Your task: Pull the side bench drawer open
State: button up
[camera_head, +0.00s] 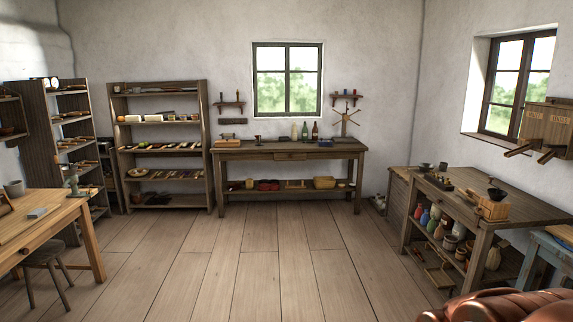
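A wooden bench (530,211) stands along the right wall, with its long front facing left into the room. Its top front rail (445,205) looks closed, but the outline of a drawer there is too small to make out. The back bench (335,147) under the window has a shut drawer (290,156) in the middle of its front. The table (62,212) at the left has a front panel with a small knob (25,250), and no gap shows there. My gripper is not in view.
The plank floor (240,260) in the middle is clear. Colored bottles and jars (435,220) fill the right bench's lower shelf. A stool (46,258) stands by the left table. A reddish-brown rounded shape (500,306) fills the lower right corner; I cannot tell what it is.

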aim_at(278, 156)
jog(key=u, duration=0.15)
jog(key=i, duration=2.85)
jog(key=u, duration=0.15)
jog(key=i, duration=4)
jog(key=z, duration=0.15)
